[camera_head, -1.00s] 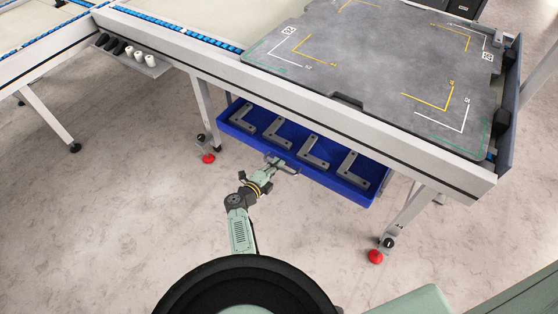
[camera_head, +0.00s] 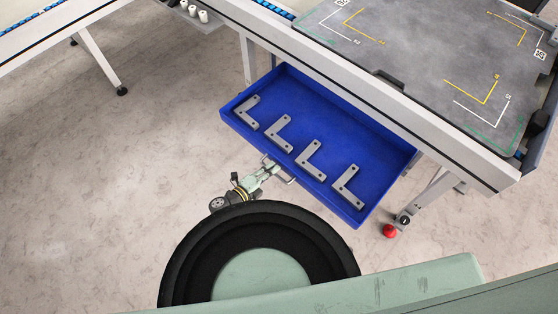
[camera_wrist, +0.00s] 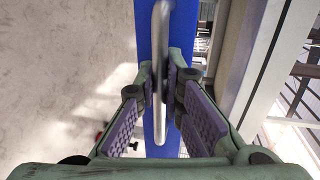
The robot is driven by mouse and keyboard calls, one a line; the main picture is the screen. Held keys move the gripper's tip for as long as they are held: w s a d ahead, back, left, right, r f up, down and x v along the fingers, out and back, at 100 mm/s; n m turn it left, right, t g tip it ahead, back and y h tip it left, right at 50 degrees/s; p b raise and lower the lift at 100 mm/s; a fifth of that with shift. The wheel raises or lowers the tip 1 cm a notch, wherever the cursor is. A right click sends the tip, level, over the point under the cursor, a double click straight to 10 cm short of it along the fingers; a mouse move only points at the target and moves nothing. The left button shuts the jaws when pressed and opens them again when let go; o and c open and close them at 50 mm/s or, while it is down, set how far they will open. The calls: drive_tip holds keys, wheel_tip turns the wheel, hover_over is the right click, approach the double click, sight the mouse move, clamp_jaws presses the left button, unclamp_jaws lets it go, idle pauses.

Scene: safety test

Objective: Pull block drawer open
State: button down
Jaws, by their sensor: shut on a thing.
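The blue block drawer (camera_head: 330,125) stands pulled well out from under the workbench in the head view. Several grey L-shaped blocks (camera_head: 313,160) lie in a row inside it. My gripper (camera_head: 272,168) is at the middle of the drawer's front, shut on its metal handle (camera_head: 291,181). In the wrist view the handle (camera_wrist: 160,45) runs between the purple-padded fingers of my gripper (camera_wrist: 166,85), beside the blue drawer front (camera_wrist: 184,25).
The workbench (camera_head: 345,75) carries a grey marked plate (camera_head: 420,50) above the drawer. Open floor (camera_head: 130,160) lies to the left. A small rack with white cylinders (camera_head: 195,13) hangs at upper left.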

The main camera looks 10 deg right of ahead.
drive_tip(key=shift+s+a, duration=0.35)
drive_tip(key=shift+a, duration=0.1)
drive_tip(key=c, duration=1.7)
unclamp_jaws()
drive_tip(key=v, duration=1.2)
